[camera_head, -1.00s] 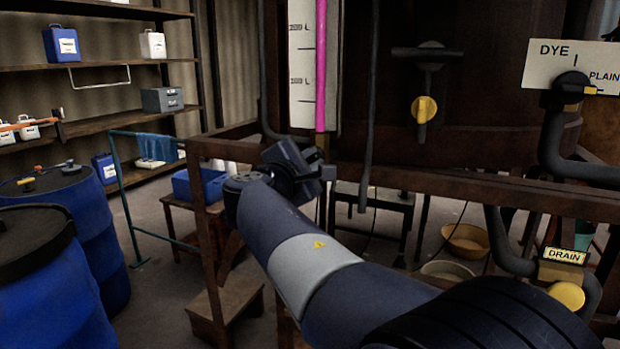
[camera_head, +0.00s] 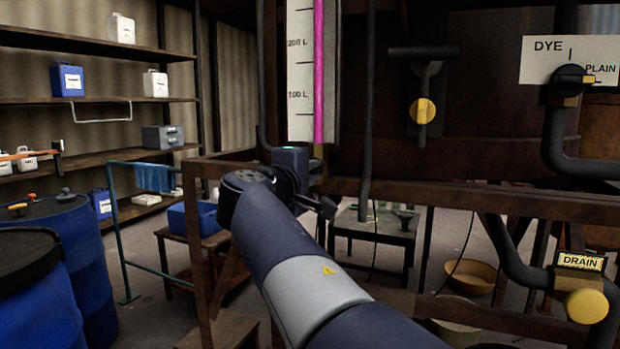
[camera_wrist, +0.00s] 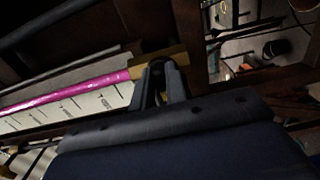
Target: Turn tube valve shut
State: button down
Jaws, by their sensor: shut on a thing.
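The sight tube (camera_head: 319,75) is a magenta upright line beside a white litre scale (camera_head: 299,75). In the wrist view the tube (camera_wrist: 75,91) runs in from the left and ends at a brass fitting (camera_wrist: 174,79) at its foot. My gripper (camera_wrist: 157,68) is at this fitting, its two dark fingers close together and shut on a small dark part, the tube valve's handle. The fingers hide most of the handle, so its angle cannot be told. In the head view the brass fitting (camera_head: 319,153) shows just beside my wrist, which hides the handle.
A rusty frame beam (camera_head: 450,195) runs below the tube. A dark hanging pipe (camera_head: 367,110) is right of the scale. A yellow-knobbed valve (camera_head: 423,111), the DYE/PLAIN selector (camera_head: 571,78) and the DRAIN valve (camera_head: 586,306) are farther right. Blue drums (camera_head: 75,255) stand at the left.

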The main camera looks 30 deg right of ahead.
dwell(0.4)
jog(key=c, duration=1.4)
grip_release()
jog(key=shift+c, duration=0.2)
jog(key=v, duration=1.1)
jog(key=shift+p, duration=0.35)
jog(key=shift+w+d, duration=0.1)
jog(key=shift+d, duration=0.1)
jog(key=x, duration=1)
jog(key=shift+w+d, duration=0.2)
jog(key=shift+b, duration=0.3)
